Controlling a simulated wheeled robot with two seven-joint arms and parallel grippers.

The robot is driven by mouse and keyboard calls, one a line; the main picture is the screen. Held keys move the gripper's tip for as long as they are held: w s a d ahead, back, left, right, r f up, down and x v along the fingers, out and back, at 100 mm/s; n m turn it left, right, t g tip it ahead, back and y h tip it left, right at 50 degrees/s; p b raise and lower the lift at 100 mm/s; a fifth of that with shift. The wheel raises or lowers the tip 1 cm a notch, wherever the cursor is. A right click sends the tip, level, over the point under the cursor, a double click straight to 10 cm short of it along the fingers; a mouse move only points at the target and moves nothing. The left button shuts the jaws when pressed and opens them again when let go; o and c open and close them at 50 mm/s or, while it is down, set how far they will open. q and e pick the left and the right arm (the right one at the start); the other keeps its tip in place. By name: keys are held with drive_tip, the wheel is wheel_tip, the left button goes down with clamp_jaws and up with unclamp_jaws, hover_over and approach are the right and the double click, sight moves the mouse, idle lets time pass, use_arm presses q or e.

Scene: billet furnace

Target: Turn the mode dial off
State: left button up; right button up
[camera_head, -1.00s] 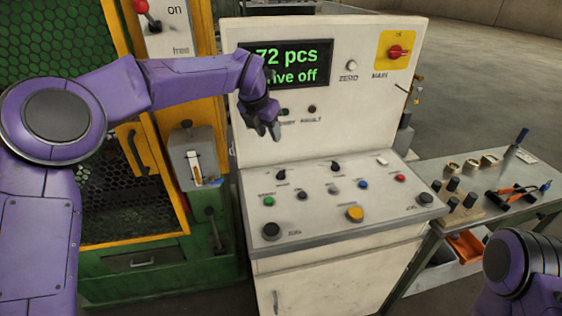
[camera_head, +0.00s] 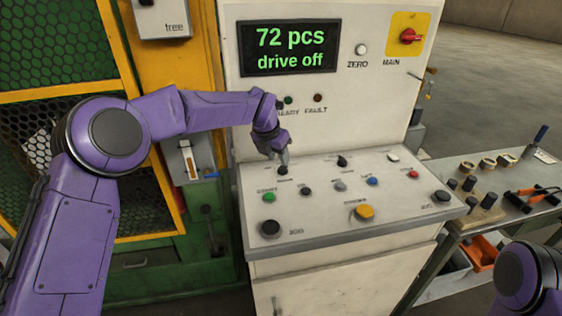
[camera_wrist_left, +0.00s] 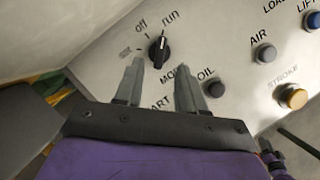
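The mode dial (camera_wrist_left: 158,50) is a black knob with a white pointer mark on the sloping panel. In the left wrist view its mark points up, leaning toward "run" rather than "off"; a third label on the left is unreadable. My left gripper (camera_wrist_left: 159,64) is open, its two fingertips appearing on either side of the dial's near end, with gaps showing. In the head view the left gripper (camera_head: 283,158) points down just above the dial (camera_head: 283,171). My right arm shows at the lower right, but its gripper is out of the picture.
The display (camera_head: 289,47) reads "72 pcs" and "drive off". Another black knob (camera_head: 342,162), a green button (camera_head: 269,197) and a yellow stroke button (camera_head: 364,212) share the panel. A side table (camera_head: 535,200) with tools stands at the right.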

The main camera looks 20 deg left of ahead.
sight(281, 167)
use_arm(q)
drive_tip(key=x, duration=0.4)
drive_tip(key=shift+w+f+p, duration=0.15)
drive_tip(key=shift+f+p, duration=0.05)
drive_tip(key=shift+p, duration=0.2)
clamp_jaws()
